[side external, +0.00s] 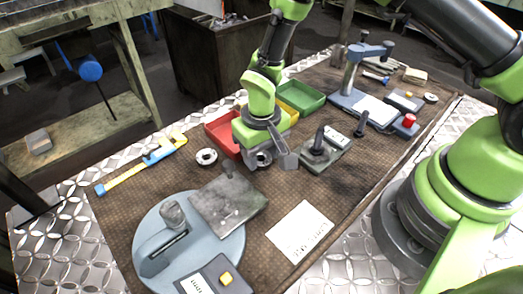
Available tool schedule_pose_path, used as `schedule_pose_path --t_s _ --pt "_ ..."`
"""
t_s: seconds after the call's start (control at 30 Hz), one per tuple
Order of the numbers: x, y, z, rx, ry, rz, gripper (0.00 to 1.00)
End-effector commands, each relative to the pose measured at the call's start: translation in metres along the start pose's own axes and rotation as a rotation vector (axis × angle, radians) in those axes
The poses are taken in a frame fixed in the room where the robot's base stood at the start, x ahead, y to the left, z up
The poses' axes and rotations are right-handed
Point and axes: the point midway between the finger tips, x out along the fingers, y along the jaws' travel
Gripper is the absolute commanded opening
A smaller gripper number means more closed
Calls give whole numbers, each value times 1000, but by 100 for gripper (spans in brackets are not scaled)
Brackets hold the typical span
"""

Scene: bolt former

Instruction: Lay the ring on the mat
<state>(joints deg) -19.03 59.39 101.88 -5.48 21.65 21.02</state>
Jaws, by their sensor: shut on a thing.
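My gripper (268,160) is in the middle of the side external view, pointing down over the brown mat (180,180) in front of the coloured trays. It is shut on a small grey round metal part (263,158), which looks like a ring. The fingers hide much of it, and I cannot tell whether it touches the mat. Another pale ring (206,157) lies flat on the mat to the left, apart from my gripper.
Red (219,133), yellow and green (301,97) trays stand behind my gripper. A grey block with a dark post (325,155) is close on the right. A round blue-grey base with a plate (228,205) is in front. A yellow-blue caliper (140,165) lies left. A paper card (299,232) lies front right.

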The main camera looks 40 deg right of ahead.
Motion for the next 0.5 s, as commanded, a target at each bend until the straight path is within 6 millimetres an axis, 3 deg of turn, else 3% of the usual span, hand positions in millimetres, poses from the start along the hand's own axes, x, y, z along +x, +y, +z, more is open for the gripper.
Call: schedule_pose_path --t_s 0.2,0.23,0.33,0.5 --pt "3 0 0 0 0 0 26" --pt "3 0 0 1 0 0 49" --pt "2 0 0 1 0 0 72" --pt "2 0 0 1 0 0 72"
